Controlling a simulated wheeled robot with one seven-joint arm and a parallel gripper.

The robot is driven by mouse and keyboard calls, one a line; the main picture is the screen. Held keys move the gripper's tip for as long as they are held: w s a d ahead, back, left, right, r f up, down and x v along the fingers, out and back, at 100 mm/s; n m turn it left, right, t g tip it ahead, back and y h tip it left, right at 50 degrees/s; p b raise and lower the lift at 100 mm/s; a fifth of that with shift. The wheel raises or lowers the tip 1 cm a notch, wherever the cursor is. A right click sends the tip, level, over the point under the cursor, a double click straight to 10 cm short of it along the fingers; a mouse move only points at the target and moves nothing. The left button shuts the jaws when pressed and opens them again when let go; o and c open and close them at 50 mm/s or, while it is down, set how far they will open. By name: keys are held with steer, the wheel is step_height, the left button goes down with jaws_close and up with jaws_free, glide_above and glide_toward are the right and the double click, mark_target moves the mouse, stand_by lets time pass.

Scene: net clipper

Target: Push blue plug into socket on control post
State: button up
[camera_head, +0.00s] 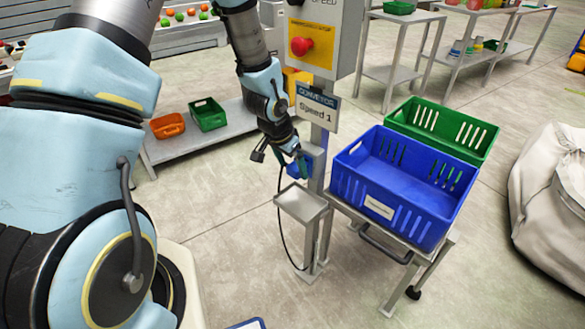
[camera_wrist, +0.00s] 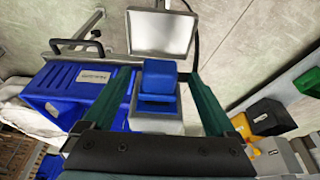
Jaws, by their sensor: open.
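My gripper (camera_head: 292,165) is open beside the control post (camera_head: 317,150). In the wrist view its two dark green fingers stand on either side of a blue block (camera_wrist: 160,73), with small gaps showing. The block adjoins a blue framed part (camera_wrist: 157,104) on a light grey housing (camera_wrist: 156,124). In the head view, blue parts (camera_head: 293,170) show at the post behind the fingers. I cannot tell plug from socket for certain, nor how deep the plug sits. A black cable (camera_head: 279,215) hangs from this spot to the post's foot.
A metal tray (camera_head: 303,202) stands just below my gripper. A blue crate (camera_head: 440,225) and a green crate (camera_head: 470,130) stand to the right. A yellow panel with a red button (camera_head: 301,46) is above. Orange (camera_head: 167,126) and green (camera_head: 208,114) bins sit on a shelf left.

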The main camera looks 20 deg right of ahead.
steer(key=v, duration=0.9)
steer(key=shift+r, duration=0.15)
steer(key=shift+s+a, duration=0.1)
steer(key=w+a+r+n+y, duration=0.1)
steer(key=a+r+n, duration=0.1)
steer(key=a, duration=0.7)
steer(key=w+a+r+n+y, duration=0.1)
steer(key=a+r+n, duration=0.2)
steer(key=a, duration=0.5)
steer(key=shift+a+r+n+t, duration=0.3)
steer(key=shift+a+n+t, duration=0.1)
steer(key=shift+n, duration=0.3)
steer(key=s+a+r+n, duration=0.1)
steer(key=a+n, duration=0.1)
steer(key=a, duration=0.1)
steer(key=s+a+r+n, duration=0.1)
steer(key=s+a, duration=0.1)
steer(key=a, duration=0.2)
steer(key=s+a+r+n+y, duration=0.1)
steer(key=s+a+n, duration=0.1)
steer(key=a, duration=0.1)
steer(key=shift+a+r+n+g, duration=0.2)
steer(key=shift+r+n+g, duration=0.1)
steer(key=shift+r, duration=0.05)
steer(key=shift+c, duration=0.2)
